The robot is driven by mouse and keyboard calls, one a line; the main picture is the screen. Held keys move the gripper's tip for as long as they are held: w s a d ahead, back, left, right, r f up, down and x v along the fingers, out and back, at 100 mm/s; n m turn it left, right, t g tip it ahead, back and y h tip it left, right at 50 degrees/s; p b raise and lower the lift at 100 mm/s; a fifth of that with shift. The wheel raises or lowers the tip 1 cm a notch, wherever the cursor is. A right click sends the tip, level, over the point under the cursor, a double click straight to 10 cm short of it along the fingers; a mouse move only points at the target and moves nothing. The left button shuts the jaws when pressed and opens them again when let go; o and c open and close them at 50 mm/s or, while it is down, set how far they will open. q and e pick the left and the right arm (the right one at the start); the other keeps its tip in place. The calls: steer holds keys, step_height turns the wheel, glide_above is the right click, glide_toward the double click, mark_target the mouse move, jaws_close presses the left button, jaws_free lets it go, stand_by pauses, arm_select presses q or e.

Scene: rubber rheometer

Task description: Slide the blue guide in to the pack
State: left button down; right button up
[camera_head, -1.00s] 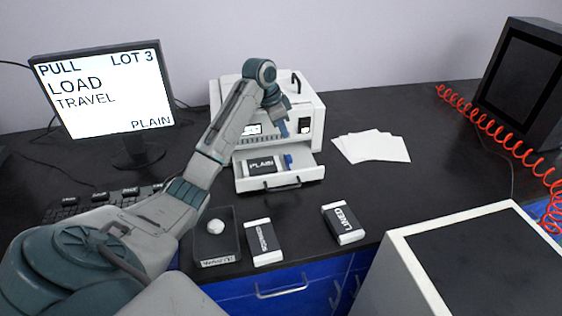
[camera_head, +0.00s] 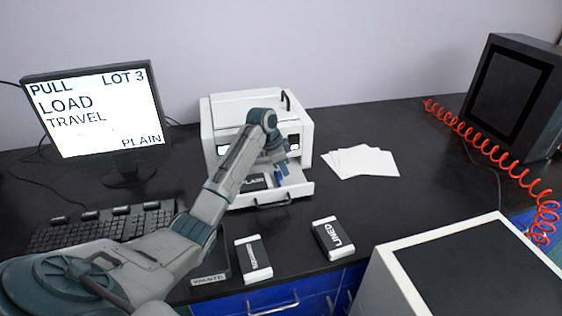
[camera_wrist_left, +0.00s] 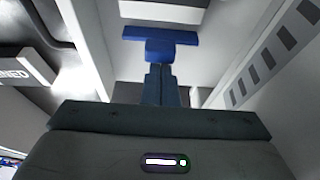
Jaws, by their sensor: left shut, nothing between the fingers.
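The PLAIN pack (camera_head: 253,182), black and white, lies in the open drawer (camera_head: 303,190) of the white machine. My left gripper (camera_head: 279,172) reaches down into the drawer, right of the pack, and largely covers the blue guide there. In the left wrist view the blue guide (camera_wrist_left: 160,36) is a T-shaped piece. The left gripper (camera_wrist_left: 160,70) also shows there, fingers shut together and empty, tips close to the guide's stem. I cannot tell whether they touch it. A white block at the top lies beyond the guide, with a gap between. My right gripper is out of view.
The LINED pack (camera_head: 333,238) and another pack (camera_head: 253,260) lie in front of the machine (camera_head: 262,104). White sheets (camera_head: 360,162) lie to its right. The waste tray (camera_head: 212,279) is partly behind my left arm. A monitor (camera_head: 95,108) and keyboard (camera_head: 100,228) stand left.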

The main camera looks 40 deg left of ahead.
mark_target(276, 177)
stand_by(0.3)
arm_select(q)
steer(key=shift+s+a+r+p, duration=0.1)
steer(key=shift+s+a+p, duration=0.15)
steer(key=shift+p, duration=0.1)
steer(key=shift+s+a+p, duration=0.95)
steer(key=shift+s+p, duration=0.05)
steer(key=shift+s, duration=0.25)
